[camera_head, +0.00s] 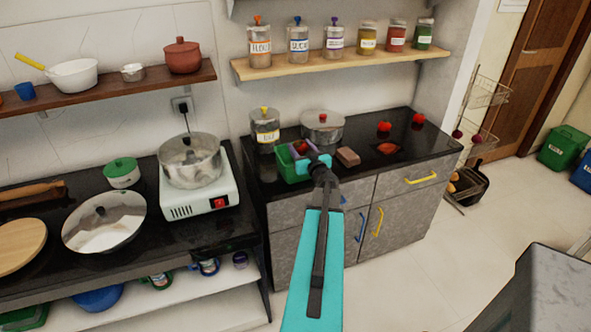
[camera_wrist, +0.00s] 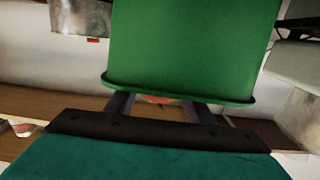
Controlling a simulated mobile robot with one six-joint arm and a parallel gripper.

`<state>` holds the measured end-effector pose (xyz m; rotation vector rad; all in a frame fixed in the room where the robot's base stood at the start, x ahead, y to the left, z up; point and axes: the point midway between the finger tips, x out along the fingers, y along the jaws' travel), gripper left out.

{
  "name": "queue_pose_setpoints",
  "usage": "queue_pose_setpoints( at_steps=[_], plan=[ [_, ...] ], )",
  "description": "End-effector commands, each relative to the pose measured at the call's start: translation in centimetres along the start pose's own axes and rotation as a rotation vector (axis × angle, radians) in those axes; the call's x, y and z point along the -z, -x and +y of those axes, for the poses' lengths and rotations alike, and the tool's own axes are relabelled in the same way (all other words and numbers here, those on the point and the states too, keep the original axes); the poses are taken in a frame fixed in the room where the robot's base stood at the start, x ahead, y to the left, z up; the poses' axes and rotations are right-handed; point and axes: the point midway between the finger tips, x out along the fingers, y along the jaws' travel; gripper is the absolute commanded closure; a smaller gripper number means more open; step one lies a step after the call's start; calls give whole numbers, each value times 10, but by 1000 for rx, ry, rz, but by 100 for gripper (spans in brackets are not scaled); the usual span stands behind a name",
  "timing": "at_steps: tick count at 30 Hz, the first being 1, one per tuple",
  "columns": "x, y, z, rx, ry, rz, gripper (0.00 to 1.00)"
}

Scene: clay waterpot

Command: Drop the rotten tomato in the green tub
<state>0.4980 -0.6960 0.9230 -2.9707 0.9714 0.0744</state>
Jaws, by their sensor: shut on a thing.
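A small green tub (camera_head: 284,166) stands on the black counter, just left of my gripper in the head view. In the wrist view the green tub (camera_wrist: 190,45) fills the upper middle, with its rim towards my gripper. My gripper (camera_head: 302,153) is at the tub's opening and is shut on a red tomato (camera_head: 301,147). In the wrist view the fingers of my gripper (camera_wrist: 158,107) pass behind the tub's rim. Only a sliver of the tomato (camera_wrist: 157,99) shows between them; the tub's wall hides the rest. Whether it is rotten cannot be seen.
Two red tomatoes (camera_head: 384,127) (camera_head: 418,119) and a red-orange dish (camera_head: 388,148) are on the counter to the right. A brown block (camera_head: 347,156), a lidded pot (camera_head: 322,127) and a jar (camera_head: 265,127) stand nearby. A green bin (camera_head: 563,147) is on the floor at far right.

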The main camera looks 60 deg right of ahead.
Motion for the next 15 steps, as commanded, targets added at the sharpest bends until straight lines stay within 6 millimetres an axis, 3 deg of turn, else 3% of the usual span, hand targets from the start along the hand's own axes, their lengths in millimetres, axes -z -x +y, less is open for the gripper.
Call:
queue_pose_setpoints(
  at_steps=[15],
  plan=[
    [-7, 0, 1, -1, -1, 0, 76]
  ],
)
